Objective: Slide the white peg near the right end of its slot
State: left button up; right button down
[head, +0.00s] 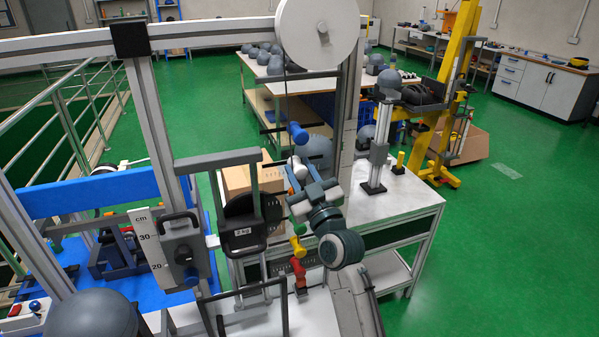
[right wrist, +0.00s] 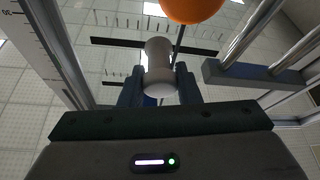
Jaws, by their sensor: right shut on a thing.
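The white peg (right wrist: 160,66) stands between the two dark blue fingers of my right gripper (right wrist: 159,88), which are shut on it. It sits in front of a dark horizontal slot (right wrist: 117,42) with tick marks and is around its middle in the right wrist view. In the head view, my right gripper (head: 303,176) reaches up from the lower right to the drop tower, with the white peg (head: 299,168) showing small between its fingers. Where the peg meets the slot is hidden by the peg. My left gripper is not in view.
A blue peg (head: 297,132) is just above my right gripper. Red and yellow pegs (head: 298,258) are below it. A large white disc (head: 317,32) tops the tower. An orange round thing (right wrist: 193,8) and a blue-grey bar (right wrist: 250,74) are close by in the wrist view.

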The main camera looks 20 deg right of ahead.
jog(key=d, duration=0.5)
jog(key=shift+w+d+r, duration=0.1)
jog(key=shift+d+r, duration=0.05)
jog(key=shift+d, duration=0.25)
jog(key=c, duration=1.5)
grip_release()
jog(key=o, duration=0.4)
jog(key=shift+d, duration=0.15)
jog(key=shift+o, duration=0.2)
jog(key=shift+d, duration=0.15)
jog(key=b, duration=0.2)
send_near(317, 149)
jog(key=v, duration=0.6)
jog(key=shift+s, duration=0.2)
